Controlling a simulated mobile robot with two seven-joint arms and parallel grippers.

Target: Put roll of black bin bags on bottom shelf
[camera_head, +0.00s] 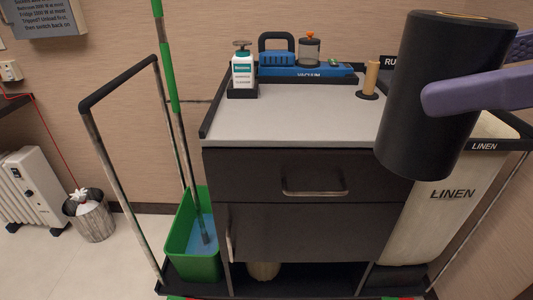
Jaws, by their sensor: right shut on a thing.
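The roll of black bin bags (432,120) is a large black cylinder, upright with a slight tilt, close to the camera at the upper right. My right gripper (462,88) is shut on it from the right, with one purple finger across its near side and the other partly hidden behind it. The roll is held in the air in front of the cart's right side. The cart's bottom shelf (320,283) is a dark deck below the drawers, partly cut off by the lower picture edge. A pale rounded thing (263,270) stands on it at the left. My left gripper is out of view.
The grey cart top (290,125) holds a white pump bottle (243,72), a blue vacuum caddy (300,70) and a wooden peg (370,78). A green bucket (195,262) with mop poles stands left. A linen bag (440,220) hangs right. A heater and small bin stand far left.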

